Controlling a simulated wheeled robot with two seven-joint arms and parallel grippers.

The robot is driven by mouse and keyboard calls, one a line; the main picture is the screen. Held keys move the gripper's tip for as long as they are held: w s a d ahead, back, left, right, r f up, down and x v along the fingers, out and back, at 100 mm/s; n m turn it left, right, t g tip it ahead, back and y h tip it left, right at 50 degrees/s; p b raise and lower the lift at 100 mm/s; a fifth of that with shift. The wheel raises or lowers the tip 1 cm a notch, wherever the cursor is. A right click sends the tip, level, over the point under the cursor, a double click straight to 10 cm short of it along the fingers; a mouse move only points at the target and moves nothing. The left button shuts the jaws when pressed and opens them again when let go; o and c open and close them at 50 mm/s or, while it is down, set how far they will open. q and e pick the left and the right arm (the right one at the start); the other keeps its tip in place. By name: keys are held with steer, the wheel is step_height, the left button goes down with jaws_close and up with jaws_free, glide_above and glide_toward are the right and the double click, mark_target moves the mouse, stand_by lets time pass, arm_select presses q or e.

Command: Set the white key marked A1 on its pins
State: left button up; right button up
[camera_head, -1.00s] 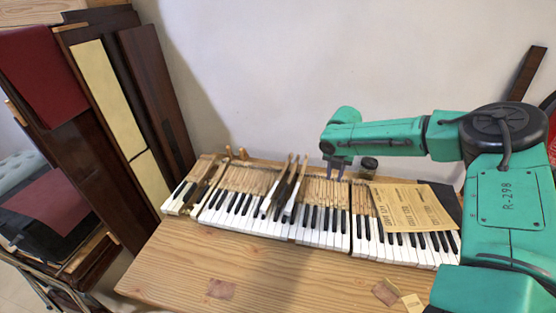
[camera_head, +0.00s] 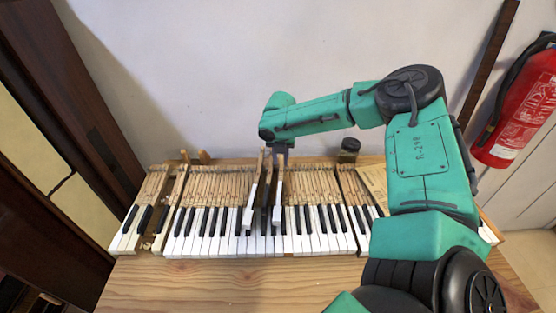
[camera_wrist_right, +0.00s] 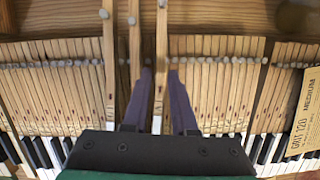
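Several keys stand raised out of the keyboard (camera_head: 200,235) near its middle. In the head view I see a raised white key on the left (camera_head: 251,212) and one on the right (camera_head: 278,210), with dark keys between them. No A1 mark is readable. My right gripper (camera_head: 279,148) is at the back end of the right raised key. In the right wrist view its two fingers (camera_wrist_right: 160,74) stand apart on either side of a long wooden key stick (camera_wrist_right: 162,45), with small gaps showing beside it. The pins under the sticks are hidden. My left gripper is out of view.
A dark jar (camera_head: 349,148) stands behind the keyboard. Sandpaper sheets (camera_wrist_right: 307,112) lie over keys to the right. Two other raised sticks (camera_wrist_right: 107,60) (camera_wrist_right: 134,50) stand close left of the gripper. The table front (camera_head: 230,285) is clear.

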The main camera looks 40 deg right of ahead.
steer(key=shift+s+f, duration=0.1)
steer(key=shift+s, duration=0.15)
steer(key=shift+w+f, duration=0.1)
steer(key=shift+f, duration=0.05)
steer(key=shift+f+b, duration=0.65)
steer(key=shift+f, duration=0.15)
stand_by(0.3)
jaws_close()
stand_by(1.4)
